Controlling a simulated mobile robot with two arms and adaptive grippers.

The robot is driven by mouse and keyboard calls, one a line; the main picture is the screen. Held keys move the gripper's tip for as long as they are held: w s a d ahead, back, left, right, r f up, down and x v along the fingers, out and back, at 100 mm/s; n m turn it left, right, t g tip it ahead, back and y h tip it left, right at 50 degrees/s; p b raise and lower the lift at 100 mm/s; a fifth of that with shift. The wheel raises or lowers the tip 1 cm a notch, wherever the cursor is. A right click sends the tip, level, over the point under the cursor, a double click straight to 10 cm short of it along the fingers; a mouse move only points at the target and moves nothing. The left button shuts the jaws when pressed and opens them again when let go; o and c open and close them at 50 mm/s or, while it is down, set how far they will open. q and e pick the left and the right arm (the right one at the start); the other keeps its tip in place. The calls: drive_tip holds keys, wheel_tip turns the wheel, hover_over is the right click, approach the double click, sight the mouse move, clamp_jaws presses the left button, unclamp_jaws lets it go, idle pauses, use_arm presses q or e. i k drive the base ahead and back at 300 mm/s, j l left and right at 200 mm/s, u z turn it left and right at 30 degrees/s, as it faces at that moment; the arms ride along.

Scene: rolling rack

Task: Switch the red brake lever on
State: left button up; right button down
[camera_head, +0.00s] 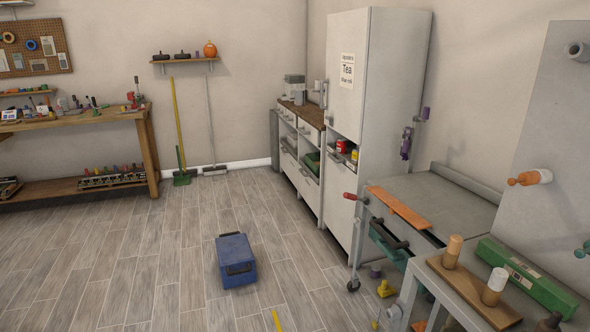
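A lever with a red grip (350,196) sticks out to the left, roughly level, from the near left side of a grey-topped workbench unit (445,205). It stands in front of the tall white cabinet. I cannot tell from this view whether it is the brake lever or which position it is set to. A small wheel-like foot (353,286) shows on the floor below it. Neither of my grippers is in view, and nothing touches the red grip.
A blue box (236,261) lies on the open wooden floor. A tall white cabinet (370,75) stands behind the unit. A yellow object (386,289) is on the floor near the unit. A board with wooden pegs (465,285) lies at the near right.

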sight(364, 200)
drive_tip(key=i, duration=2.65)
